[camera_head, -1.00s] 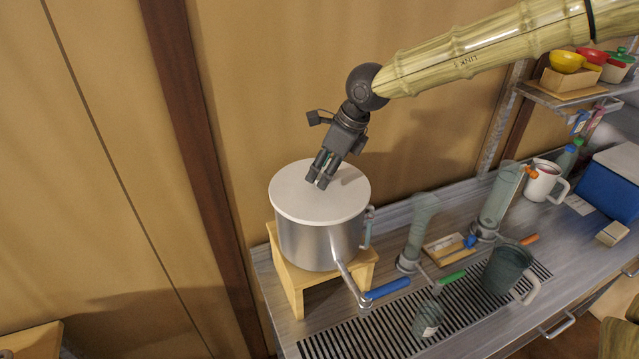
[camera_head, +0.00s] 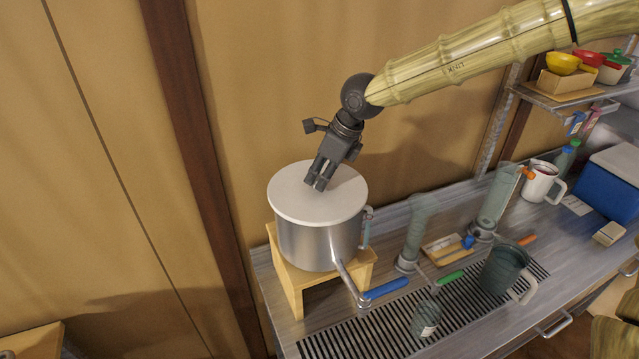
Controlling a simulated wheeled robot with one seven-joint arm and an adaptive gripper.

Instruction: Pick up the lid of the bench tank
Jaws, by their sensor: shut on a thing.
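The bench tank (camera_head: 310,240) is a silver metal pot with a tap and a blue handle. It stands on a wooden stand at the left end of the bench. Its lid (camera_head: 300,203) is a flat, pale round disc that covers the tank's top. My gripper (camera_head: 317,184) points down at the middle of the lid, with its fingers close together. It is shut on the lid's grip, which the fingers hide. I see no clear gap between lid and tank rim.
The wooden stand (camera_head: 291,290) rests beside a slotted drain grate (camera_head: 385,325). Clear cylinders (camera_head: 416,235), a dark jug (camera_head: 503,268) and a small jar (camera_head: 426,318) stand to the right. A white mug (camera_head: 541,183) and a blue box (camera_head: 606,190) are farther right. The wall is close behind.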

